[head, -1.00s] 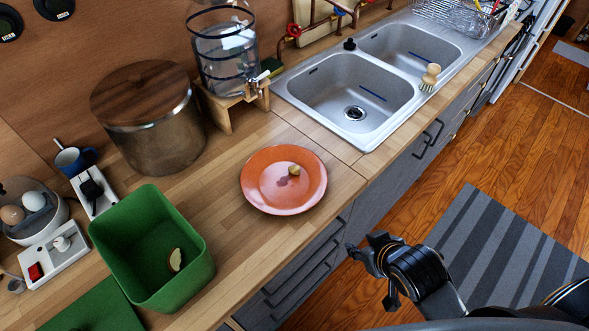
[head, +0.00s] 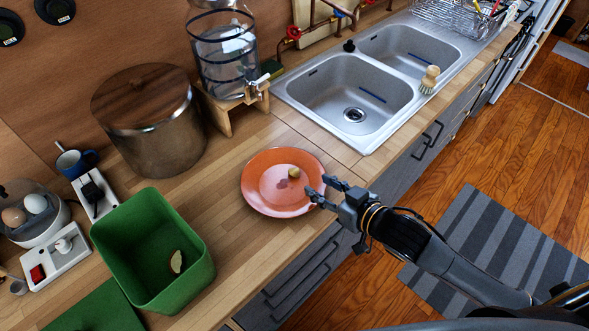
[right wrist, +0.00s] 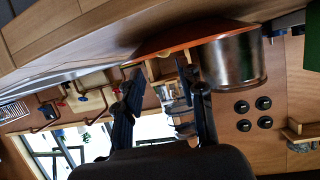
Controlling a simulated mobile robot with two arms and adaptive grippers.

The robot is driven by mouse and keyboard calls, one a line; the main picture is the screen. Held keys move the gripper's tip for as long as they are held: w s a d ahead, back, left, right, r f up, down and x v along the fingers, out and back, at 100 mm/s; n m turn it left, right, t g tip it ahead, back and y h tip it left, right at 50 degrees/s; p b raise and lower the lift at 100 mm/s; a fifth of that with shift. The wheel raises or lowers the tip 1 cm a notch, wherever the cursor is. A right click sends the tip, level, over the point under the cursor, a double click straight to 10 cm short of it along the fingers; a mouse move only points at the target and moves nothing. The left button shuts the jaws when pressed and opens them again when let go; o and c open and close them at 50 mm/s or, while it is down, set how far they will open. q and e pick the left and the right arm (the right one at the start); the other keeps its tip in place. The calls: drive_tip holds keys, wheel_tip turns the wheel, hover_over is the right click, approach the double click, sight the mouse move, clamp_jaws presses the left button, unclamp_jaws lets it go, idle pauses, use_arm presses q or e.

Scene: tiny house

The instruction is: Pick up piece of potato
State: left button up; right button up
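A small piece of potato (head: 294,172) lies on the orange-red plate (head: 262,201) on the wooden counter. Another pale piece (head: 177,262) lies inside the green bin (head: 205,272). My right gripper (head: 320,190) is open and empty, with its fingertips at the plate's right rim, a short way from the potato. In the right wrist view the two fingers (right wrist: 158,82) are spread apart and the plate's edge (right wrist: 190,38) shows beyond them. My left gripper is not in view.
A wood-lidded metal pot (head: 160,145) and a water dispenser (head: 224,60) on a wooden stand are behind the plate. A double sink (head: 350,95) is at upper right. An egg cooker (head: 30,215) and sockets are at left. The counter around the plate is clear.

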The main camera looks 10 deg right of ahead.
sight(298, 174)
drive_tip(key=x, duration=0.2)
drive_tip(key=shift+w+a+f, duration=0.15)
drive_tip(key=shift+w, duration=0.2)
drive_tip(key=p+x, duration=0.1)
drive_tip(key=x, duration=0.3)
drive_tip(key=shift+w+a+p, duration=0.2)
drive_tip(key=shift+a+p, duration=0.1)
drive_tip(key=shift+p, duration=0.1)
drive_tip(key=shift+w+a+f, duration=0.15)
drive_tip(key=shift+w+f, duration=0.05)
drive_tip(key=shift+c, duration=0.5)
drive_tip(key=c, duration=0.5)
